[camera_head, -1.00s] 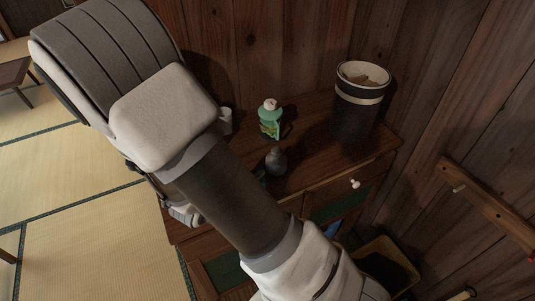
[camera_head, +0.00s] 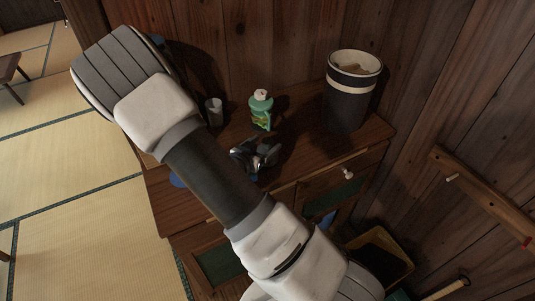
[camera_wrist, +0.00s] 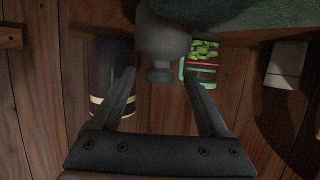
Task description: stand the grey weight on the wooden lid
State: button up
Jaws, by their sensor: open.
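The grey weight (camera_wrist: 165,38) has a rounded body and a narrow knob pointing towards my gripper (camera_wrist: 159,72) in the wrist view. My gripper is open, its two dark fingers spread on either side of the knob with gaps showing; it is not holding the weight. In the head view my gripper (camera_head: 258,154) is low over the cabinet top, beside the green bottle, and largely covers the weight. I cannot make out a wooden lid for certain. My arm hides part of the cabinet top, where a blue edge (camera_head: 177,180) shows.
The green bottle (camera_head: 261,112) stands just behind the gripper, a pale cup (camera_head: 214,112) to its left. A tall dark container (camera_head: 350,100) with a cream band stands right, something brown inside its rim. The wooden cabinet (camera_head: 300,165) meets the wall behind.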

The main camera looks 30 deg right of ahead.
aim_at(272, 139)
jog(key=shift+b+x, duration=0.3)
jog(key=shift+x, duration=2.4)
jog(key=shift+f, duration=0.15)
grip_shut()
